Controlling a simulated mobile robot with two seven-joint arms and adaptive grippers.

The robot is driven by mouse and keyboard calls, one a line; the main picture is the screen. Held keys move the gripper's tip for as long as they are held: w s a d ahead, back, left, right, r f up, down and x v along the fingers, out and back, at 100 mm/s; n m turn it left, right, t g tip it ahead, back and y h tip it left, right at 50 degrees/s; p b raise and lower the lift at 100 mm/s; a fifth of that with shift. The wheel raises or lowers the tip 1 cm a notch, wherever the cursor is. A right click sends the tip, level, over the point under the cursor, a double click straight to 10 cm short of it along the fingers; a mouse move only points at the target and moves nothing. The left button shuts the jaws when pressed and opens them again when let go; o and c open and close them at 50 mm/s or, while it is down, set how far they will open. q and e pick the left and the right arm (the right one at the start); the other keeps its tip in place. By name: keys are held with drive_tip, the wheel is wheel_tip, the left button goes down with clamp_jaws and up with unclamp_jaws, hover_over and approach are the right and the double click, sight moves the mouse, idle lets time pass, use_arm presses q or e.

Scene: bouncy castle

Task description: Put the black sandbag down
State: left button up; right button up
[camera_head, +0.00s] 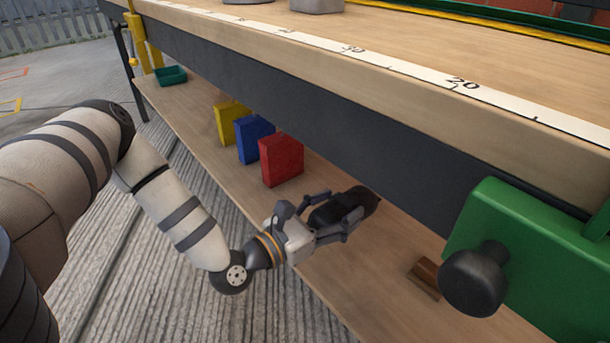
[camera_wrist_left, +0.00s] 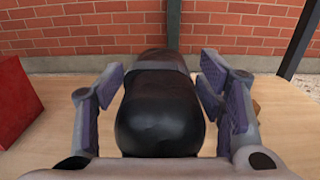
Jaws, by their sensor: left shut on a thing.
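The black sandbag (camera_head: 352,203) is at the lower wooden shelf (camera_head: 336,284) under the workbench, to the right of a red block. My left gripper (camera_head: 330,214) reaches in over the shelf and is shut on the sandbag. In the left wrist view the sandbag (camera_wrist_left: 160,108) sits between the two fingers (camera_wrist_left: 160,90), one on each side of it. Whether its underside touches the shelf is hidden. My right gripper is not in view.
Red (camera_head: 282,159), blue (camera_head: 254,138) and yellow (camera_head: 231,124) blocks stand in a row on the shelf. A teal tray (camera_head: 171,76) is at its far end. A brown wooden piece (camera_head: 426,278) and a green vise (camera_head: 530,260) are at the right. The bench top (camera_head: 400,112) overhangs the shelf.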

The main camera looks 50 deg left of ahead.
use_arm(q)
drive_tip(key=w+a+f+b, duration=0.4)
drive_tip(key=w+f, duration=0.1)
drive_tip(key=w+a+f+b, duration=0.1)
drive_tip(key=w+a+f, duration=0.1)
drive_tip(key=shift+w+a+f+b, duration=0.1)
drive_tip(key=shift+w+f+b, duration=0.2)
drive_tip(key=shift+w+b, duration=0.1)
clamp_jaws()
drive_tip(key=shift+w+a+f+b, duration=0.25)
drive_tip(key=shift+w+f+b, duration=0.05)
drive_tip(key=shift+f+b, duration=0.15)
wheel_tip(320, 180, down, 3)
drive_tip(key=shift+w+f+b, duration=0.1)
drive_tip(key=shift+f+b, duration=0.05)
drive_tip(key=shift+b, duration=0.7)
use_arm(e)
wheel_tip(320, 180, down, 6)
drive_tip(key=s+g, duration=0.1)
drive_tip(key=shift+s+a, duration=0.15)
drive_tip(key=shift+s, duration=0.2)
use_arm(q)
drive_tip(key=o, duration=1.5)
unclamp_jaws()
drive_tip(key=shift+f, duration=0.2)
drive_tip(key=o, duration=0.5)
drive_tip(key=shift+r, duration=0.1)
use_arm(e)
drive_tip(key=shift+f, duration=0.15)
